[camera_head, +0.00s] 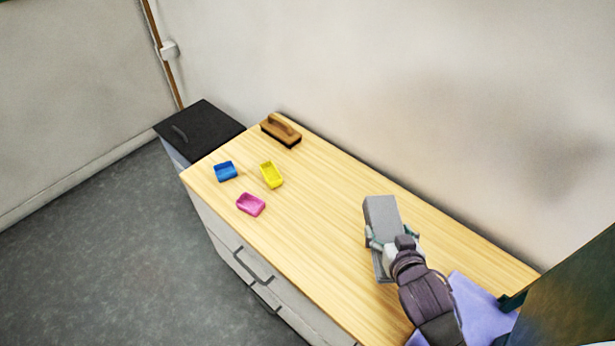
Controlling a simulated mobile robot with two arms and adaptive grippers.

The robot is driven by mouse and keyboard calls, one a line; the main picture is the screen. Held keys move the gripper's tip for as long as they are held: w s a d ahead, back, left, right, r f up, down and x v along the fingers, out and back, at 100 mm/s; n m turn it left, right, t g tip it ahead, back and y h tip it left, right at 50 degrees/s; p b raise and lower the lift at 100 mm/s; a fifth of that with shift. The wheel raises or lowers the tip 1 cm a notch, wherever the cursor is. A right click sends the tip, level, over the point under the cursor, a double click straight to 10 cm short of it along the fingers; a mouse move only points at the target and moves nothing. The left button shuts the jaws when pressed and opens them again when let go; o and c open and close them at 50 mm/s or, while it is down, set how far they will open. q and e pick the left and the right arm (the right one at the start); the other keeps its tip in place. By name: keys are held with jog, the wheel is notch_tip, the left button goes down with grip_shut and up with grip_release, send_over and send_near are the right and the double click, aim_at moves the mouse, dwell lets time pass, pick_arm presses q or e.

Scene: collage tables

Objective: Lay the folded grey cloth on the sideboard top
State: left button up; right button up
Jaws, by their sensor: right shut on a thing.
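The folded grey cloth (381,211) is a thick grey block shape over the right half of the sideboard top (320,215), which is pale wood. My right gripper (391,238) reaches in from the lower right and is shut on the cloth, one finger on each side of it. The gripper hides the middle of the cloth. I cannot tell whether the cloth touches the wood or is held just above it. My left gripper is not in view.
A wooden-handled brush (281,131) lies at the far end. Blue (226,171), yellow (271,174) and pink (251,204) small trays lie nearby. A lavender flat thing (482,306) is at the lower right, beside my arm. The middle of the top is clear. A wall runs behind.

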jog(key=b, duration=0.1)
send_over(338, 242)
notch_tip(338, 242, down, 7)
jog(key=shift+f, duration=0.1)
jog(key=shift+w+f+b, duration=0.1)
jog(key=shift+f+b, duration=0.25)
jog(key=shift+f, duration=1.6)
jog(key=shift+f, duration=0.1)
jog(key=shift+f, duration=0.15)
jog(key=o, duration=1.1)
